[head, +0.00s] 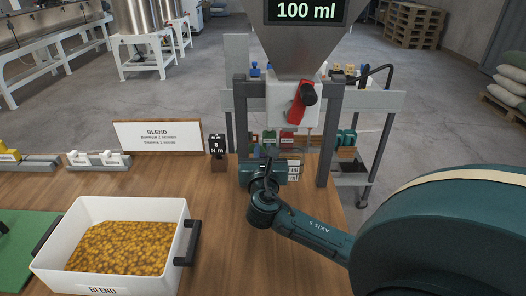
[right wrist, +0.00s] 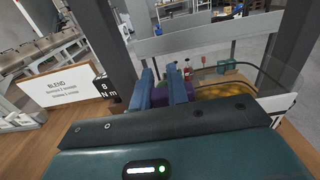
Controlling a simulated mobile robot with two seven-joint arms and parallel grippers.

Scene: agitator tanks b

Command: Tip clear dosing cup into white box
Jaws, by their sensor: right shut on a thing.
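The white box (head: 62,268) stands on the table at the lower left of the head view. It has black side handles, a BLEND label, and golden-brown grains inside. My right gripper (head: 266,172) is in front of the hopper frame, to the right of the box. In the right wrist view its two blue fingers (right wrist: 162,88) are shut on a purple part, seemingly the handle of the clear dosing cup (right wrist: 270,78). The cup has golden grains in it and looks upright. My gripper mostly hides it in the head view. My left gripper is not in view.
A hopper (head: 305,48) with a red-and-black valve and a "100 ml" display stands above, on grey posts. A BLEND sign (head: 158,136) and a small black "8 Nm" block (head: 217,146) are at the back. Bare wood lies between box and gripper.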

